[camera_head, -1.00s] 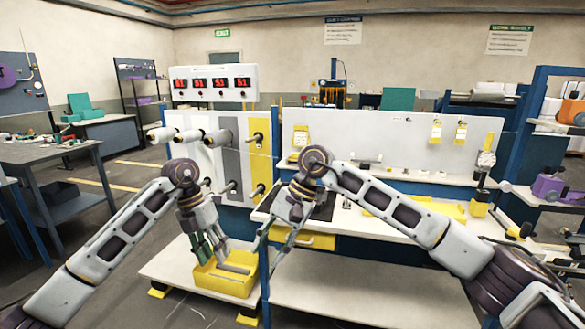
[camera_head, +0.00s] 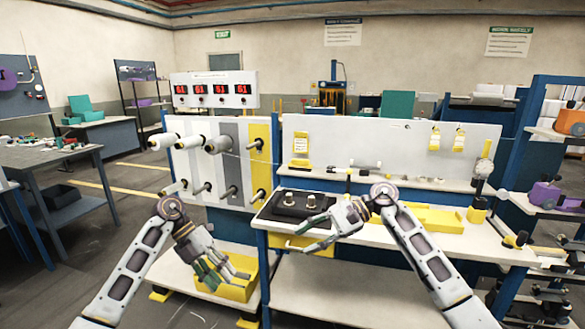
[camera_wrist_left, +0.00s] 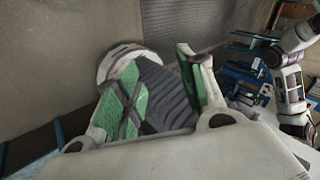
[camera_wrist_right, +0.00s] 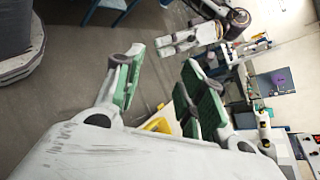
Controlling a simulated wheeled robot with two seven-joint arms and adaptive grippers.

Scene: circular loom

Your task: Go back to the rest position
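My left gripper (camera_head: 212,277) hangs low in front of the yellow bin (camera_head: 238,285), which stands on the low white shelf. In the left wrist view its green-padded fingers (camera_wrist_left: 160,95) are apart with nothing held between them. My right gripper (camera_head: 305,235) is in front of the workbench, close to the black fixture block (camera_head: 285,207) and pointing left. In the right wrist view its green-padded fingers (camera_wrist_right: 160,90) are spread with nothing between them. Whether the right fingers touch the bench edge cannot be told.
The white workbench (camera_head: 480,243) carries a yellow tray (camera_head: 440,217) and small parts. A panel with white rollers (camera_head: 218,141) and a yellow strip stands behind, under a red-digit display (camera_head: 215,90). A grey table (camera_head: 70,155) stands left; the floor between is clear.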

